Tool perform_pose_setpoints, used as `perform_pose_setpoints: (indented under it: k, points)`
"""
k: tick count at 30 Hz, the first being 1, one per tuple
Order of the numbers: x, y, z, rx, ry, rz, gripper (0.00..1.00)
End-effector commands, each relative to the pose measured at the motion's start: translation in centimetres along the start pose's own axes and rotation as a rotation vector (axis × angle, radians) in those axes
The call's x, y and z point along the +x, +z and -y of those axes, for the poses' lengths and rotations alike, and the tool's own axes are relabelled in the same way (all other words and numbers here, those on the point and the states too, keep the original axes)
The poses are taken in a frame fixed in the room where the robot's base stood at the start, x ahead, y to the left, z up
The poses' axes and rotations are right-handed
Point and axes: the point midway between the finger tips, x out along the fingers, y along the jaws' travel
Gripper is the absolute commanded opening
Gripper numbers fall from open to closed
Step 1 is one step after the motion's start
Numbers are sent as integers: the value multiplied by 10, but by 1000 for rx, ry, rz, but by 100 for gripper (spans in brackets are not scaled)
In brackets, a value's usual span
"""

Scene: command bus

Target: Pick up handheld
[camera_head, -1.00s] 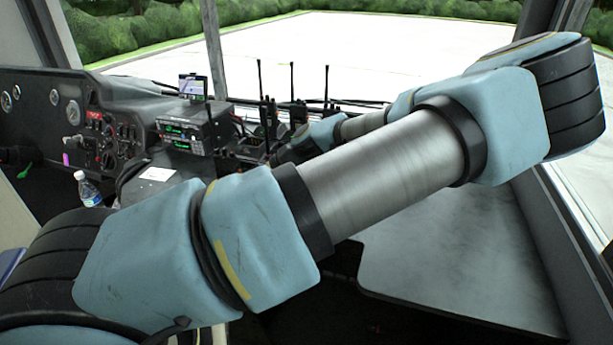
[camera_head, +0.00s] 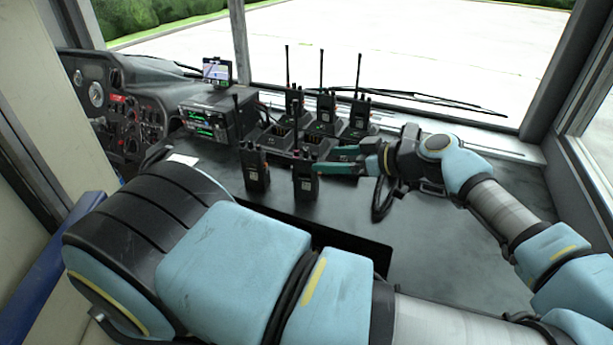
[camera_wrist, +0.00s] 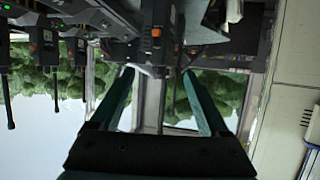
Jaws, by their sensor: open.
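Several black handheld radios with antennas stand on the dash counter. Two are at the front, a left one (camera_head: 256,170) and a right one (camera_head: 305,178); three more stand behind, including the rear middle handheld (camera_head: 326,106). My gripper (camera_head: 326,160) reaches in from the right with its teal fingers open and empty, pointing left at the front right handheld, close beside it. In the wrist view, which is upside down, the open fingers (camera_wrist: 159,76) frame a handheld (camera_wrist: 157,32) beyond the tips. Whether the fingertips overlap its sides is unclear.
A charger bank (camera_head: 275,138) sits among the handhelds. A radio console (camera_head: 205,122) with green displays and a small screen (camera_head: 216,70) stand to the left. The windshield is behind. The dark counter (camera_head: 430,240) is bare at the right front.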

Motion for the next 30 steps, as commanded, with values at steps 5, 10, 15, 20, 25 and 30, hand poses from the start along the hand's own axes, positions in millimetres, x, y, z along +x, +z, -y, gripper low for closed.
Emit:
perform_pose_setpoints:
  k: [5,10,15,20,25,30]
  points:
    - [17,-5,2,-1,-4,-3,79]
    - [41,-4,2,1,-3,-1,79]
    - [52,0,2,1,0,1,79]
    - [53,1,2,1,1,2,79]
    - [52,1,2,1,1,2,65]
    - [52,1,2,1,1,2,45]
